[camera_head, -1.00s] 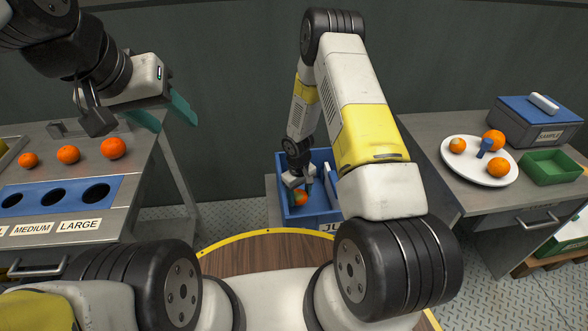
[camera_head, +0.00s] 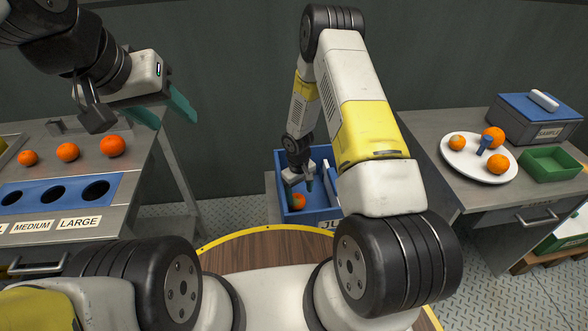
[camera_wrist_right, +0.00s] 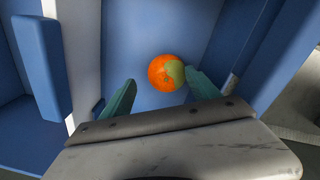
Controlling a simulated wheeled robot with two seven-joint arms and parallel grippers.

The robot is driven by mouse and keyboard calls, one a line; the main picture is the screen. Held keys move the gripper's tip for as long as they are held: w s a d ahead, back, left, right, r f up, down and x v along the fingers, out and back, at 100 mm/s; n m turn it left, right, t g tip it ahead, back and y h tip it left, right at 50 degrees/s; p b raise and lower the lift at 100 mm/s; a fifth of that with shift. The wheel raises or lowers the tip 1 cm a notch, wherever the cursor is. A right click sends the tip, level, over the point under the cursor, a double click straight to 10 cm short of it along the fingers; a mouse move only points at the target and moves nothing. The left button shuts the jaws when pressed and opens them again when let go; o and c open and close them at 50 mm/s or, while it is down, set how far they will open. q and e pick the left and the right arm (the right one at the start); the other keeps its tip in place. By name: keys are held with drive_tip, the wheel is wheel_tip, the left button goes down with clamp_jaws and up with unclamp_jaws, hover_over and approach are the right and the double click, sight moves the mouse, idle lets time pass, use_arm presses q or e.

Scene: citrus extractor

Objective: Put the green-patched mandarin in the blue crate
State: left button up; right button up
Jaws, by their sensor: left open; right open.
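The green-patched mandarin (camera_wrist_right: 166,73) lies on the floor of the blue crate, its green patch facing right in the right wrist view. It also shows in the head view (camera_head: 297,202). The blue crate (camera_head: 322,217) stands low between the two tables. My right gripper (camera_wrist_right: 152,88) is open, with its teal fingers apart, inside or just above the crate and over the mandarin. It does not hold the fruit. In the head view my right gripper (camera_head: 301,182) is partly hard to make out. My left gripper (camera_head: 165,110) is open and empty above the left table.
Several oranges, one of them (camera_head: 112,146), sit on the left table behind a blue sizing board (camera_head: 75,190) with holes. On the right table are a white plate (camera_head: 470,172) with oranges and a blue item, a green tray (camera_head: 550,164) and a blue sample box (camera_head: 535,118).

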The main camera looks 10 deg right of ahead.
drive_tip(key=shift+s+a+f, duration=0.1)
drive_tip(key=shift+s, duration=0.05)
wheel_tip(320, 180, up, 8)
idle(0.5)
idle(0.4)
drive_tip(key=s+d+r+m+t, duration=0.1)
drive_tip(key=s+d+r, duration=0.1)
drive_tip(key=r, duration=1.2)
drive_tip(key=s+d+r+m+t, duration=0.1)
drive_tip(key=s+r+m+t, duration=0.1)
drive_tip(key=r, duration=1.1)
drive_tip(key=s+r+m+t+y, duration=0.2)
drive_tip(key=s+r, duration=1.3)
drive_tip(key=s, duration=0.3)
drive_tip(key=shift+s+a+t+y, duration=0.15)
drive_tip(key=shift+s+t+y, duration=0.25)
